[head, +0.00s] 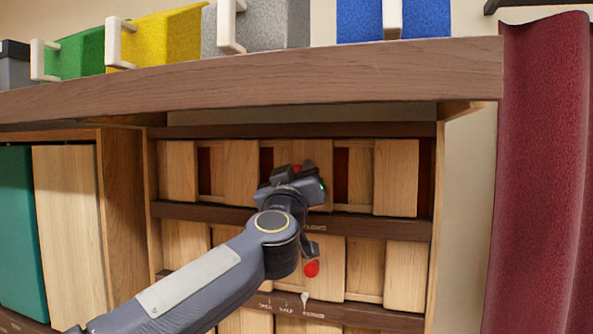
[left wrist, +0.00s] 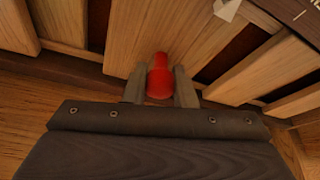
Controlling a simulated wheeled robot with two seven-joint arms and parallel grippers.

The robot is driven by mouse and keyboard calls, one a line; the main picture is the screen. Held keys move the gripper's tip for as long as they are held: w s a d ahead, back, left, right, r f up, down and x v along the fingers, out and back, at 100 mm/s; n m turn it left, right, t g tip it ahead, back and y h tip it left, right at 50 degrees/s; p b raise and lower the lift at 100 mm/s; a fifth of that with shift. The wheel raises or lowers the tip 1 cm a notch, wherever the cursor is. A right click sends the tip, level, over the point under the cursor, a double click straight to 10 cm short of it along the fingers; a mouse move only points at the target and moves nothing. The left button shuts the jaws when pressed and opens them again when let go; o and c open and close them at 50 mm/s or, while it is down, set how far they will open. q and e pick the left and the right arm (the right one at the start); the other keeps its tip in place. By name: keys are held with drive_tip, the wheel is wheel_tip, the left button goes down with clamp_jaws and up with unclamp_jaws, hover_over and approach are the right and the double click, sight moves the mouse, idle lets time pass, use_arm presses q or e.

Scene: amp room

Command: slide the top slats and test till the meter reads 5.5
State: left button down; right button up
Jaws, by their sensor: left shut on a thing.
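The top row of wooden slats (head: 395,180) sits in a cabinet under a thick shelf, with dark red gaps (head: 341,176) between the slats. In the left wrist view the two fingers stand on either side of this knob. No meter is in view. My right gripper is not in view.
A thick wooden shelf (head: 250,78) overhangs the slats and carries green, yellow, grey and blue blocks (head: 168,36) with white handles. A white pointer (head: 304,297) and small lettering show on a lower rail. A red curtain (head: 543,170) hangs at the right.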

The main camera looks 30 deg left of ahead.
use_arm(q)
drive_tip(key=c, duration=1.2)
unclamp_jaws()
drive_tip(key=b+v, duration=0.1)
drive_tip(key=v, duration=0.7)
drive_tip(key=shift+b, duration=0.35)
drive_tip(key=shift+w, duration=0.1)
